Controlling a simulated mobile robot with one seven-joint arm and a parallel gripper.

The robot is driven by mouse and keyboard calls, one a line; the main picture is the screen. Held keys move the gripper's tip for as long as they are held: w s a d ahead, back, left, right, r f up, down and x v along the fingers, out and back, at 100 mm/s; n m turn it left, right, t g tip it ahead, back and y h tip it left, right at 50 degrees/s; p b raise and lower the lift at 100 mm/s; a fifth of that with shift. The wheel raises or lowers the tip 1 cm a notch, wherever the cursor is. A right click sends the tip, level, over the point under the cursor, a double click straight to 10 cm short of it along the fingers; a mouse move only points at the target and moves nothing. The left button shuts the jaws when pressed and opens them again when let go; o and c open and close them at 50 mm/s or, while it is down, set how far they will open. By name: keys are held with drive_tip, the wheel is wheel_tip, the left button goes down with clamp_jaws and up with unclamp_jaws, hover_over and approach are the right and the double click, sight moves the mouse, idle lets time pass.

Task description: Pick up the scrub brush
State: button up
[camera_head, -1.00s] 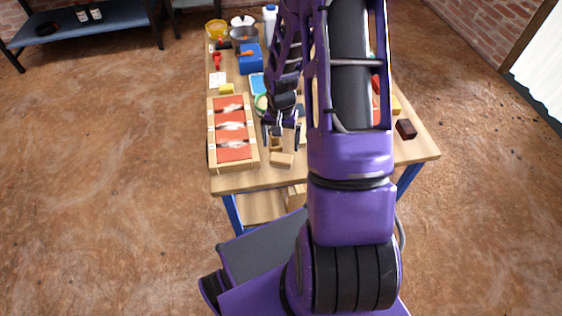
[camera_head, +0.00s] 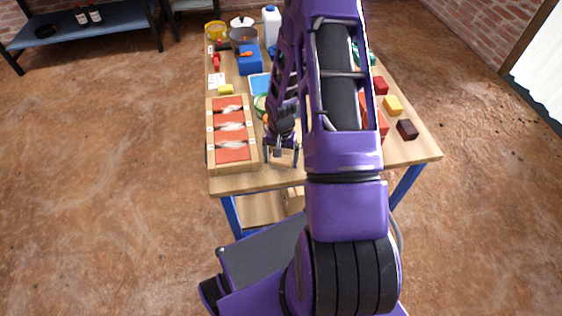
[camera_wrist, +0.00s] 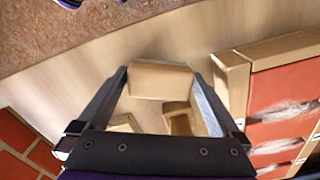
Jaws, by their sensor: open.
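No bristles can be made out, so I cannot tell for sure which piece is the scrub brush. In the wrist view a pale wooden block (camera_wrist: 161,80) lies on the table between my fingertips, near their ends. Smaller wooden pieces (camera_wrist: 181,119) lie closer to the palm, partly hidden by it. My gripper (camera_wrist: 160,75) is open, with a finger on each side of the block. In the head view my gripper (camera_head: 281,156) points down over the near part of the table (camera_head: 240,184) and largely hides these pieces.
A wooden-framed panel of red bricks (camera_head: 231,153) stands close to the left of my gripper. A blue box (camera_head: 249,60), a pot (camera_head: 243,38) and a white bottle (camera_head: 271,25) stand at the back. A yellow block (camera_head: 393,105) and dark red block (camera_head: 407,129) lie right.

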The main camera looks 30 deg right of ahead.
drive_tip(key=c, duration=1.2)
wheel_tip(320, 180, up, 10)
drive_tip(key=shift+r+p, duration=0.1)
drive_tip(key=shift+p, duration=0.85)
